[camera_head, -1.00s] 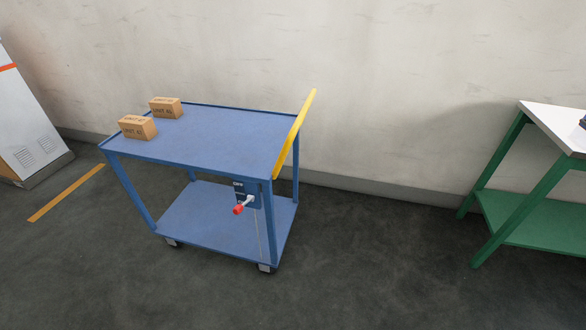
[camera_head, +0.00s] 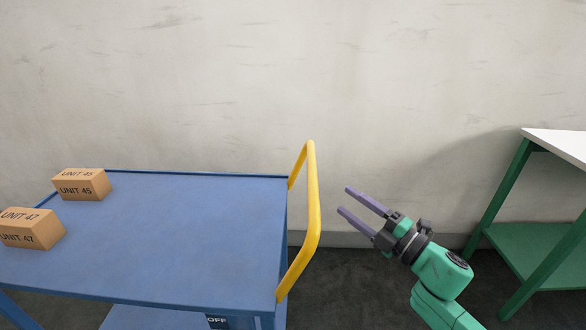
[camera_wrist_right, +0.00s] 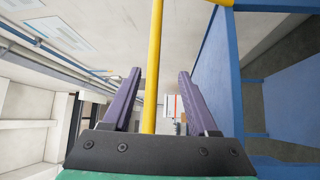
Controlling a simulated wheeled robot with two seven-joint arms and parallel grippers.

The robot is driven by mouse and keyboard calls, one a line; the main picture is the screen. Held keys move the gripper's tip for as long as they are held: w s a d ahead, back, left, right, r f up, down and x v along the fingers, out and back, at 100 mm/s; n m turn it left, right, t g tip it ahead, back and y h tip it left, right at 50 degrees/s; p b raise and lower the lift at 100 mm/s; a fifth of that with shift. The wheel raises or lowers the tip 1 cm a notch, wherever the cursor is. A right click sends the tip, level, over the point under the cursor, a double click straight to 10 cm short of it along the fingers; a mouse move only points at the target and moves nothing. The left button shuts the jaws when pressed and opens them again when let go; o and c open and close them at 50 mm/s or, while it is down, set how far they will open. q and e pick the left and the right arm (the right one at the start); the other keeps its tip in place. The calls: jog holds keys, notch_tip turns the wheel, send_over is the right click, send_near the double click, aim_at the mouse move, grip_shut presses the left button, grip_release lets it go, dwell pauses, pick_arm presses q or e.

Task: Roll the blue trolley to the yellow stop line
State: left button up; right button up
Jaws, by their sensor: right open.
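The blue trolley (camera_head: 180,240) fills the left and middle of the head view, with its yellow push handle (camera_head: 313,200) at its right end. In the right wrist view the yellow handle (camera_wrist_right: 154,70) runs between the two purple fingers, and the trolley's blue side (camera_wrist_right: 215,70) is to their right. My right gripper (camera_head: 346,200) is open, just right of the handle in the head view, its fingers pointing toward it. I cannot tell how deep the handle sits between the fingers. The yellow stop line is out of view now. My left gripper is not in view.
Two cartons, UNIT 45 (camera_head: 82,186) and UNIT 47 (camera_head: 32,230), stand on the trolley top at the left. A green-framed table (camera_head: 530,240) with a white top stands at the right. A bare wall (camera_head: 400,80) is behind.

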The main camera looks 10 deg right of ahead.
aim_at(313, 173)
jog(key=p+x, duration=0.1)
jog(key=x, duration=0.7)
jog(key=r+p+x, duration=0.1)
jog(key=x, duration=0.3)
jog(key=shift+w+a+r+p, duration=0.1)
jog(key=shift+w+a+p, duration=0.05)
jog(key=shift+p, duration=0.15)
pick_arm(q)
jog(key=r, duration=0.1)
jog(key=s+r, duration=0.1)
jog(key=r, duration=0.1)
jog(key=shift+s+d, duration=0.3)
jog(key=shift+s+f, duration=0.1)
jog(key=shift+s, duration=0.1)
pick_arm(e)
grip_shut()
